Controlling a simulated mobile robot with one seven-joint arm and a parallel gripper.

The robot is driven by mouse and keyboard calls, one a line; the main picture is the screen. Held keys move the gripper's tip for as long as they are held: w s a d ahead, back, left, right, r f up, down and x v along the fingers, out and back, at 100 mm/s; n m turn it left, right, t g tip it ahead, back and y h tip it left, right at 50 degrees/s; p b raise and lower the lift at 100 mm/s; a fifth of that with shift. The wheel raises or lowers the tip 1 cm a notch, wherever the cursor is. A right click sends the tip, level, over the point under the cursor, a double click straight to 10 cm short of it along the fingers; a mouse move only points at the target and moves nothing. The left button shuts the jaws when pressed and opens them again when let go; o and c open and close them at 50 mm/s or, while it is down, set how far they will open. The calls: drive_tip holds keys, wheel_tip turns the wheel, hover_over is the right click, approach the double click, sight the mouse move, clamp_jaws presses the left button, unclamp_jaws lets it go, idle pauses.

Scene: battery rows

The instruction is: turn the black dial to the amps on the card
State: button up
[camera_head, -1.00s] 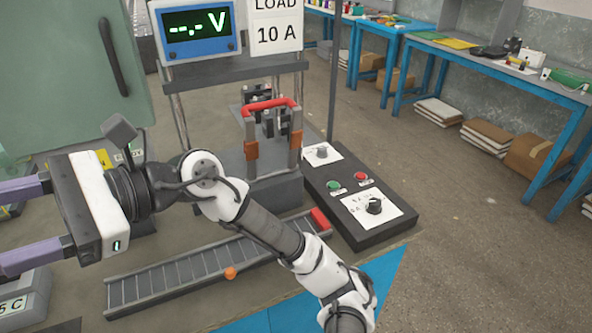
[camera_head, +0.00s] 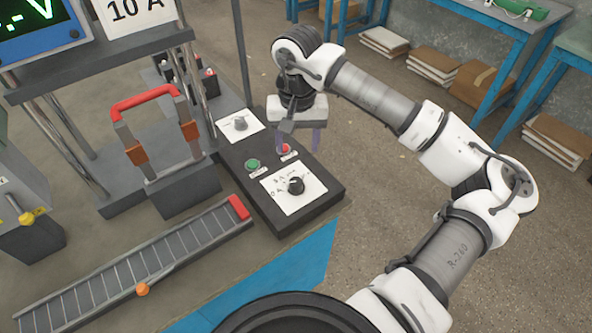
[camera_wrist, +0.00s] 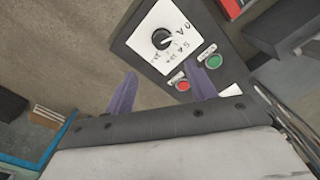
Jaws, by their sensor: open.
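The black dial (camera_head: 296,186) sits on a white scale plate at the near end of the dark control box (camera_head: 262,205). It also shows in the wrist view (camera_wrist: 162,39), with printed marks too small to read surely. The card (camera_head: 138,12) reads 10 A; its top is cut off. My gripper (camera_head: 301,140) is open and empty, fingers pointing down over the box's right side near the red button (camera_head: 285,149). In the wrist view its spread fingers (camera_wrist: 165,84) lie short of the dial, apart from it.
A green button (camera_head: 252,163) sits beside the red one. A grey knob (camera_head: 240,124) is on the box's far plate. The floor right of the box is clear.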

sight(296, 182)
wheel_tip(296, 182, down, 13)
drive_tip(key=p, duration=0.3)
drive_tip(key=shift+s+a+f, duration=0.1)
drive_tip(key=shift+a+f, duration=0.05)
drive_tip(key=shift+c, duration=0.4)
drive_tip(key=c, duration=0.9)
